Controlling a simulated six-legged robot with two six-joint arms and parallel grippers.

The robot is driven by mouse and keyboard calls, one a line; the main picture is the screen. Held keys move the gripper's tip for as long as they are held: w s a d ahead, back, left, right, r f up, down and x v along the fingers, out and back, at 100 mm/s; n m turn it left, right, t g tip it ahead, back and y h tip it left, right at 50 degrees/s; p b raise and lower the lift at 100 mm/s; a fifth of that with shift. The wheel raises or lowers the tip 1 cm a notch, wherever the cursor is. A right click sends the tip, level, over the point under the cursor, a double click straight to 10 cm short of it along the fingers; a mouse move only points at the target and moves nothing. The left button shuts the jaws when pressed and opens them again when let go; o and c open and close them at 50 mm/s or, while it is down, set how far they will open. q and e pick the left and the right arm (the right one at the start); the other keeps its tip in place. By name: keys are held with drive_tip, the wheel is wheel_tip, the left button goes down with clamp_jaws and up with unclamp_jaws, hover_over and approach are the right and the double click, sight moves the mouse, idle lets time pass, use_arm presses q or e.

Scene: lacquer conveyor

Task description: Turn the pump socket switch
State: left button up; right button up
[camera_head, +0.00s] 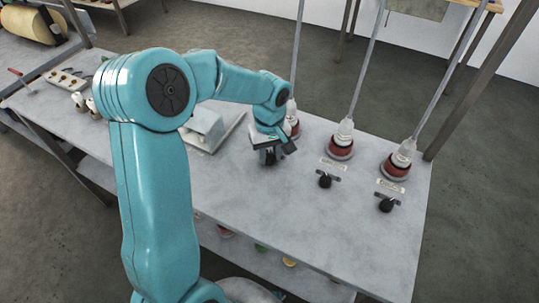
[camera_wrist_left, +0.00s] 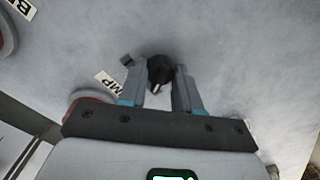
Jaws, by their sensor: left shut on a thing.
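The pump socket switch is a black rotary knob (camera_wrist_left: 159,68) with a light mark, in the left wrist view. A white label (camera_wrist_left: 108,82), partly hidden and ending in "MP", lies beside it. My left gripper (camera_wrist_left: 160,84) has its two fingers on either side of the knob and is shut on it. The red pump socket (camera_head: 294,129) stands just behind, partly covered by my arm. My right gripper is not in view.
Two more red sockets (camera_head: 340,149) with rods rising from them stand to the right, each with a black knob (camera_head: 324,180) and label in front. A pale block-shaped device (camera_head: 203,128) sits left of my gripper. The table's front right (camera_head: 350,240) is bare.

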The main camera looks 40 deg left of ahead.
sight(269, 155)
use_arm(q)
drive_tip(key=shift+w+a+r, duration=0.1)
drive_tip(key=shift+r, duration=0.05)
idle(0.3)
drive_tip(key=o, duration=1.1)
drive_tip(key=shift+c, duration=0.2)
wheel_tip(269, 155, up, 16)
drive_tip(key=p, duration=0.1)
drive_tip(key=shift+s, duration=0.2)
